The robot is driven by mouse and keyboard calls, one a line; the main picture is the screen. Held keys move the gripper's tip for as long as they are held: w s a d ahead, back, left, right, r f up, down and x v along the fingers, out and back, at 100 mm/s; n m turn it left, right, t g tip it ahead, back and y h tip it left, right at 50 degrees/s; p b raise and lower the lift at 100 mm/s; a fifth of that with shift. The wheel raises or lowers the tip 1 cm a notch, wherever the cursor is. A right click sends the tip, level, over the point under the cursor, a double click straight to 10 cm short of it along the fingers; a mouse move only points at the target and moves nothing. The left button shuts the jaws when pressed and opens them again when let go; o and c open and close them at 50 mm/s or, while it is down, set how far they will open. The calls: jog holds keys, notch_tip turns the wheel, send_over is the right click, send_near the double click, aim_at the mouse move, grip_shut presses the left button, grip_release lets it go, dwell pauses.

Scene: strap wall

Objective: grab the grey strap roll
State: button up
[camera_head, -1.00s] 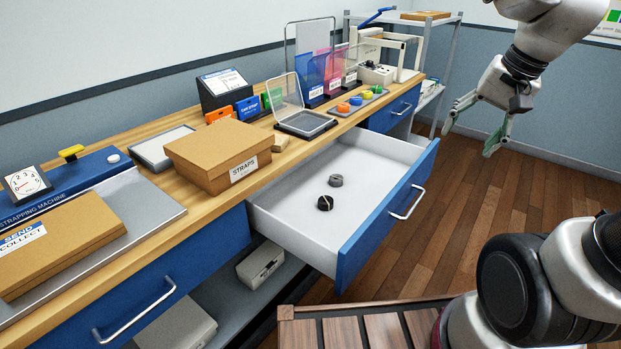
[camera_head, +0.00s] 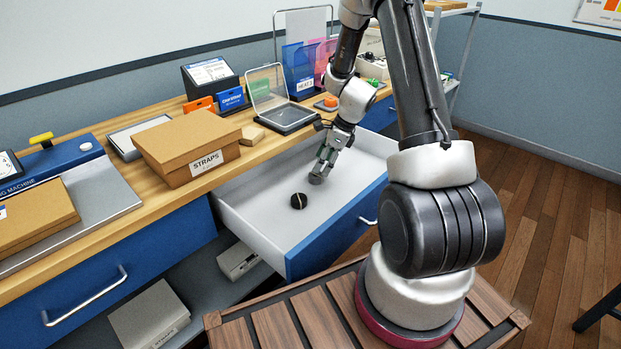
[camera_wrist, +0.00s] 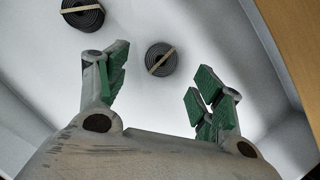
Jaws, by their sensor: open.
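The grey strap roll (camera_head: 315,178) lies in the open drawer (camera_head: 255,215), partly covered by my fingers in the head view. A darker, black roll (camera_head: 298,201) with a light band lies beside it, nearer the drawer's front left. My gripper (camera_head: 326,158) points down into the drawer, close over the grey roll. In the wrist view, the grey roll (camera_wrist: 160,59) with a tan band shows between and beyond my spread green-padded fingertips (camera_wrist: 161,76), not gripped. The black roll (camera_wrist: 83,14) is at the upper left there, outside the fingers.
The blue drawer front (camera_head: 335,230) and white drawer walls surround the rolls. A cardboard straps box (camera_head: 187,145) and a clear-lidded case (camera_head: 285,117) stand on the bench behind. The drawer floor around the rolls is otherwise clear.

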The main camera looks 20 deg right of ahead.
aim_at(315, 175)
jog(key=x, duration=0.5)
jog(key=shift+w+f, duration=0.15)
jog(key=shift+f, duration=0.05)
jog(key=c, duration=1)
